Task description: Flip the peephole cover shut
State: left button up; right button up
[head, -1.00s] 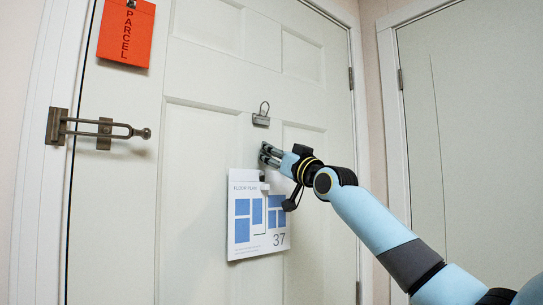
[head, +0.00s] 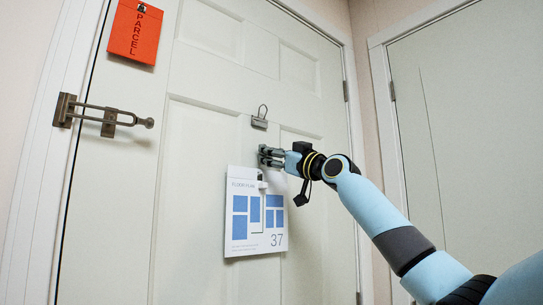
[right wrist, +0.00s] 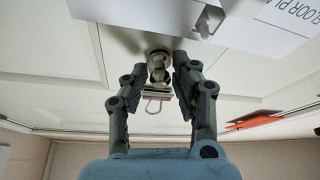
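In the right wrist view the peephole (right wrist: 157,56) is a small round metal fitting on the white door. A small round metal piece, which looks like its cover (right wrist: 158,74), shows beside it, swung off toward the binder clip. My right gripper (right wrist: 159,68) is open, with one dark finger on each side of the peephole and cover. Whether a finger touches them I cannot tell. In the head view my right gripper (head: 266,156) is close to the door, between the clip and the floor plan sheet, and it hides the peephole. My left gripper is not in view.
A metal clip (head: 259,123) with a wire loop sits just above the gripper. A floor plan sheet (head: 255,213) hangs just below it. An orange parcel card (head: 135,32) and a swing-bar door latch (head: 103,117) are at the left. The door's lower left is clear.

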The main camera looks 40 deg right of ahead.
jog(key=shift+o, duration=1.2)
jog(key=v, duration=0.7)
jog(key=shift+s, duration=0.25)
jog(key=shift+d+f, duration=0.1)
